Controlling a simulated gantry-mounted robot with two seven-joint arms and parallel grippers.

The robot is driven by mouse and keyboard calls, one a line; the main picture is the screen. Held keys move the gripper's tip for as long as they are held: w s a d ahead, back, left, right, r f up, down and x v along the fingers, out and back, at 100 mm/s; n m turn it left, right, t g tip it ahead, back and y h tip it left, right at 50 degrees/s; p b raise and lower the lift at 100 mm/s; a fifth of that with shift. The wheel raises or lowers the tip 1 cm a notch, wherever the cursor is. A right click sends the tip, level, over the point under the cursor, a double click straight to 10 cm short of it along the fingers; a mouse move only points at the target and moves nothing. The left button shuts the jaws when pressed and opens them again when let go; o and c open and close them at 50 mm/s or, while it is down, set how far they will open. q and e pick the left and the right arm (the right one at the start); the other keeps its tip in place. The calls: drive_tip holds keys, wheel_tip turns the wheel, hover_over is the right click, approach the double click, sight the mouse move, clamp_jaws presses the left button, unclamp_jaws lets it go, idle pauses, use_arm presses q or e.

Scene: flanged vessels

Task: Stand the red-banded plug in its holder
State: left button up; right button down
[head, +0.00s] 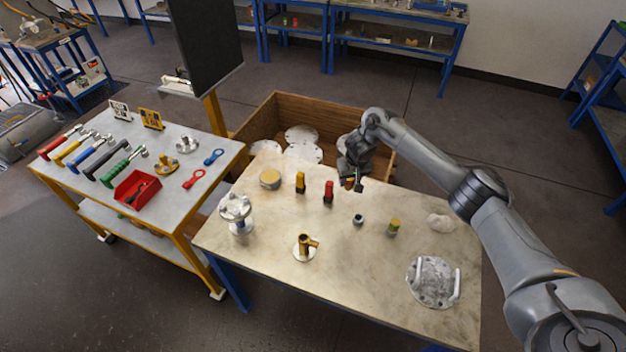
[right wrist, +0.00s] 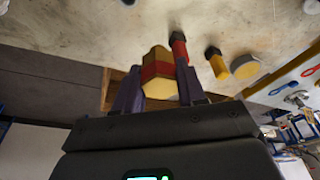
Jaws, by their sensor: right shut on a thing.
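The red-banded plug (right wrist: 157,72) is an angular, tan-and-yellow piece with a red band around its middle. It sits between the two fingers of my right gripper (right wrist: 158,88) in the right wrist view. In the head view my right gripper (head: 355,186) is by the table's back edge, pointing down, with the plug (head: 348,183) partly hidden beside its fingers. A small dark round cup (head: 358,219) stands on the table in front of the gripper; it may be the holder, but I cannot tell. My left gripper is out of view.
A wooden crate (head: 260,118) stands behind.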

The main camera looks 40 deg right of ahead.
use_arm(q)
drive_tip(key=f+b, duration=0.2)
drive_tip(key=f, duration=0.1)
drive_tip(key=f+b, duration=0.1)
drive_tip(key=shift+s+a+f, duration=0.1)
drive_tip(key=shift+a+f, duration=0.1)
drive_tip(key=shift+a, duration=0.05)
use_arm(e)
drive_tip(key=s+d+f, duration=0.3)
drive_tip(key=s+f, duration=0.1)
drive_tip(key=f, duration=0.4)
drive_tip(key=shift+s+f, duration=0.25)
drive_tip(key=shift+s, duration=0.1)
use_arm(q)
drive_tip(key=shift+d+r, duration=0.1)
use_arm(e)
drive_tip(key=shift+a, duration=0.1)
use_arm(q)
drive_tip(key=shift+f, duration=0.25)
use_arm(e)
drive_tip(key=shift+m, duration=0.3)
drive_tip(key=shift+f, duration=2.5)
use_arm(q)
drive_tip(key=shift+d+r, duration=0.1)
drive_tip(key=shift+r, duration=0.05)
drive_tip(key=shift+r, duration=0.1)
